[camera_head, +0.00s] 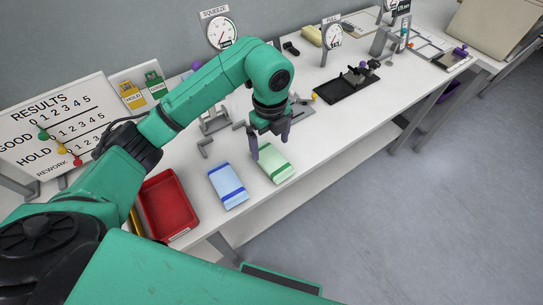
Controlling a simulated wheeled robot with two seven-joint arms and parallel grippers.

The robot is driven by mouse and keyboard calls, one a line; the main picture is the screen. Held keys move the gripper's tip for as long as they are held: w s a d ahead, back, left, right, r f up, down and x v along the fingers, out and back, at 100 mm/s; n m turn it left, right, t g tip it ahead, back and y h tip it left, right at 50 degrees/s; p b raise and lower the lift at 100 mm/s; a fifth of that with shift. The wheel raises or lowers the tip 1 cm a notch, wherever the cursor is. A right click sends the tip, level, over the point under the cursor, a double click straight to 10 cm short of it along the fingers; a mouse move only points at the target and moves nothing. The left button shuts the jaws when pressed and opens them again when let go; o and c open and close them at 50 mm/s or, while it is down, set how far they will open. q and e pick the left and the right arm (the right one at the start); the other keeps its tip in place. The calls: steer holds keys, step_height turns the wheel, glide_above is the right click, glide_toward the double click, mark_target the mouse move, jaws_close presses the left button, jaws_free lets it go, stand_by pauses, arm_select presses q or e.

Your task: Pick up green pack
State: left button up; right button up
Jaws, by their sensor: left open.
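The green pack (272,165), pale green with darker green bands, lies flat on the white table near its front edge. My left gripper (270,147) is open and points down over the far side of the pack. One finger overlaps the pack's left edge in the picture, and the other is beyond its far right corner. I cannot tell whether the fingers touch the pack. My right gripper is not in view.
A blue pack (228,186) lies just left of the green pack. A red tray (168,205) stands farther left. Grey metal fixtures (214,120) stand behind the gripper. A black tray (346,86) lies to the right. The table front (325,134) right of the pack is clear.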

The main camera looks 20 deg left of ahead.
mark_target(271, 158)
arm_select(q)
steer(key=f, duration=0.2)
steer(key=f+p, duration=0.1)
steer(key=f, duration=0.1)
steer(key=w+f+p, duration=0.1)
steer(key=f, duration=0.2)
steer(key=shift+f, duration=0.45)
steer(key=c, duration=1.2)
steer(key=shift+o, duration=0.2)
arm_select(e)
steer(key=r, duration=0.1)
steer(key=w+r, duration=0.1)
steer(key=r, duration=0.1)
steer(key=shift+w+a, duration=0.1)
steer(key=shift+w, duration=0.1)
arm_select(q)
steer(key=shift+r, duration=0.1)
